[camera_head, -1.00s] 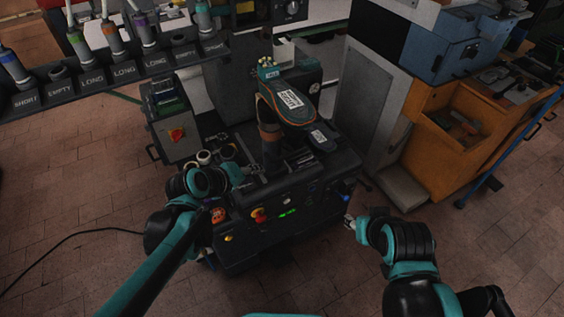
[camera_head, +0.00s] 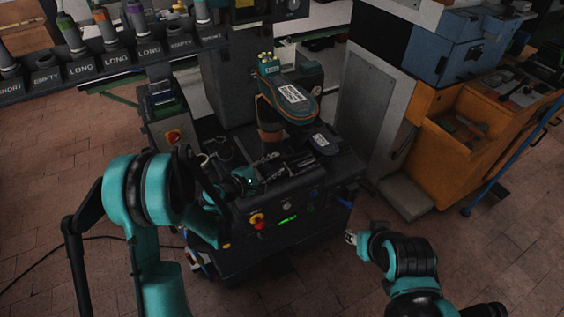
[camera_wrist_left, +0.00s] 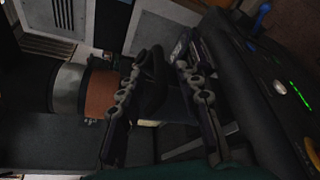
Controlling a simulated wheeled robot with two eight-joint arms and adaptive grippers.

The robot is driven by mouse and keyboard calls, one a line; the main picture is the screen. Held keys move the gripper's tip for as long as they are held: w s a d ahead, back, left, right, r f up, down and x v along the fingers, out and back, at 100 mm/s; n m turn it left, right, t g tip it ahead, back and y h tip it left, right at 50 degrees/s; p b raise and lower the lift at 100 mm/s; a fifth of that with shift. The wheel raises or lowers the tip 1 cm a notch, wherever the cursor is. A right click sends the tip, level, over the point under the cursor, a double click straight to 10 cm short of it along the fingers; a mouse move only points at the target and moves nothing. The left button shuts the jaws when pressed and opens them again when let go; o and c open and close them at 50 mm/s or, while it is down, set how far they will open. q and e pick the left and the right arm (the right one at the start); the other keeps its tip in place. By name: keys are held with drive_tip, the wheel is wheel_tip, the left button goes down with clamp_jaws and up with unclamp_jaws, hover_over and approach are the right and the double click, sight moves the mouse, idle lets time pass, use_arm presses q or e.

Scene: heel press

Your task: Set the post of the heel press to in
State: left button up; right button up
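The heel press (camera_head: 270,235) stands in the middle of the head view, with a dark body and controls on its front. Its post looks like the brown column (camera_head: 268,122) under a dark, orange-edged sole-shaped part (camera_head: 290,97). In the left wrist view a brown and grey cylinder (camera_wrist_left: 97,95), probably the same post, lies left of the fingers. My left gripper (camera_head: 268,165) is over the press top, near the post's front. In its wrist view the fingers (camera_wrist_left: 160,95) are apart, with dark parts behind them. My right gripper (camera_head: 350,238) is small, right of the press.
A rack (camera_head: 110,62) with labelled slots and several tools is at the upper left. An orange cabinet (camera_head: 440,150) stands at the right. Red and yellow controls (camera_head: 257,220) and a green display (camera_head: 288,219) are on the press front. The brick floor at lower right is clear.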

sight(278, 162)
use_arm(q)
drive_tip(key=b+x, duration=0.1)
drive_tip(key=x, duration=0.3)
drive_tip(key=shift+w, duration=0.1)
